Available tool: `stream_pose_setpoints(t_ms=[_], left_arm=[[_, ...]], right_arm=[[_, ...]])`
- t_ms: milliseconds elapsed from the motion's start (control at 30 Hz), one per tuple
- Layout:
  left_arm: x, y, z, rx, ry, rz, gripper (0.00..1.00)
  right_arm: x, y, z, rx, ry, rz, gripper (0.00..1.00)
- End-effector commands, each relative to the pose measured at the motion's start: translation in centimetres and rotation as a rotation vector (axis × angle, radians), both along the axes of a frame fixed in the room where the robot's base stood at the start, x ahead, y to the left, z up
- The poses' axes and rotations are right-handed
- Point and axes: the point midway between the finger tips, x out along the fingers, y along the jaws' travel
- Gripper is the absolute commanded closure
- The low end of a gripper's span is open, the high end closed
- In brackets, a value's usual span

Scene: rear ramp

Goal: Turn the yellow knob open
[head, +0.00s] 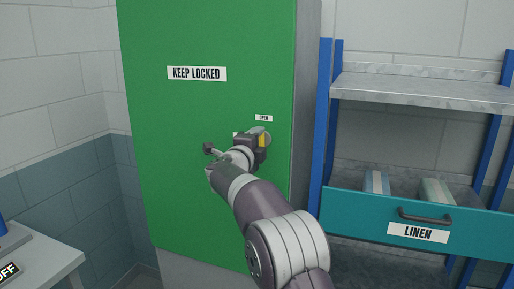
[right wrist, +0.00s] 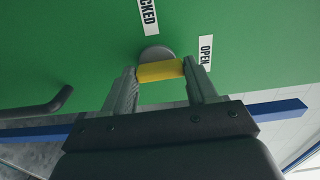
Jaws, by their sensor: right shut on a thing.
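The yellow knob (head: 262,140) is on the green cabinet door (head: 215,110), near its right edge, just under a small OPEN label (head: 264,118). My right gripper (head: 257,141) is at the knob and hides part of it in the head view. In the right wrist view the yellow knob (right wrist: 160,71) lies between the two fingertips of my right gripper (right wrist: 161,73), with a finger against each end. A round grey base (right wrist: 156,53) shows behind the knob. My left gripper is not in view.
A KEEP LOCKED sign (head: 197,73) is on the door. To the right stands a blue-framed shelf (head: 420,88) with a teal LINEN drawer (head: 365,218) that has a dark handle (head: 425,217). A pale table (head: 40,262) stands at the lower left.

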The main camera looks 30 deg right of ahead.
Motion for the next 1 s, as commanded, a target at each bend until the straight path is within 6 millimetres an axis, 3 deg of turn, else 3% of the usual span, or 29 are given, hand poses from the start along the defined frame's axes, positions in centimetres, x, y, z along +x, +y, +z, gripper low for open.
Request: stream_pose_setpoints(t_ms=[567, 600, 667, 1000], left_arm=[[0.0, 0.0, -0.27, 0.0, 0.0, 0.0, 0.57], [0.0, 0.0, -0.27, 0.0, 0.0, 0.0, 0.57], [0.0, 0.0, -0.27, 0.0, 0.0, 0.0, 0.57], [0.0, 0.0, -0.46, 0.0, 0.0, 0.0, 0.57]], right_arm=[[-0.01, -0.05, -0.15, 0.024, -0.023, -0.001, 0.73], [-0.01, -0.05, -0.15, 0.024, -0.023, -0.002, 0.39], [-0.01, -0.05, -0.15, 0.024, -0.023, -0.001, 0.2], [-0.18, 0.22, -0.13, 0.022, -0.024, 0.0, 0.17]])
